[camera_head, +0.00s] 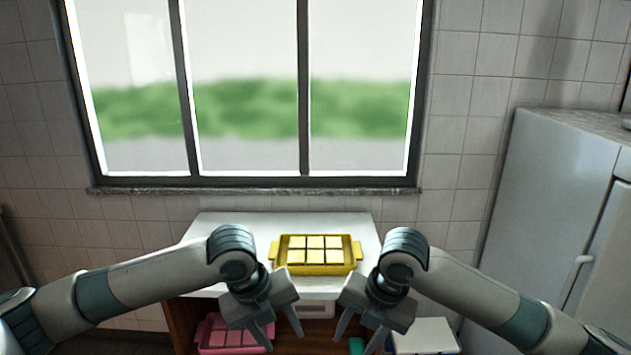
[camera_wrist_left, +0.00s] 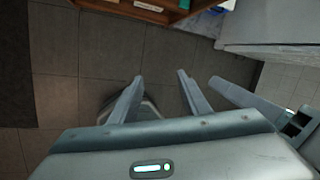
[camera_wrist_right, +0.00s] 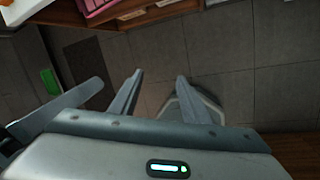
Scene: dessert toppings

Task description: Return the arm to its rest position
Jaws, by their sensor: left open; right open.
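My left gripper (camera_head: 264,334) is open and empty in the head view, held in front of the white counter with its fingers pointing down. My right gripper (camera_head: 358,337) is open and empty beside it, mirrored on the right. The two grippers are close together but apart. In the left wrist view the left fingers (camera_wrist_left: 158,95) are spread over bare floor. In the right wrist view the right fingers (camera_wrist_right: 158,90) are also spread over the floor with nothing between them.
A yellow tray (camera_head: 273,252) with several pale square pieces stands on the white counter (camera_head: 215,228) beyond the grippers. A pink tray (camera_head: 204,335) sits on a lower wooden shelf, partly hidden. A white box-like item (camera_head: 425,340) is at lower right. A refrigerator (camera_head: 545,210) stands right.

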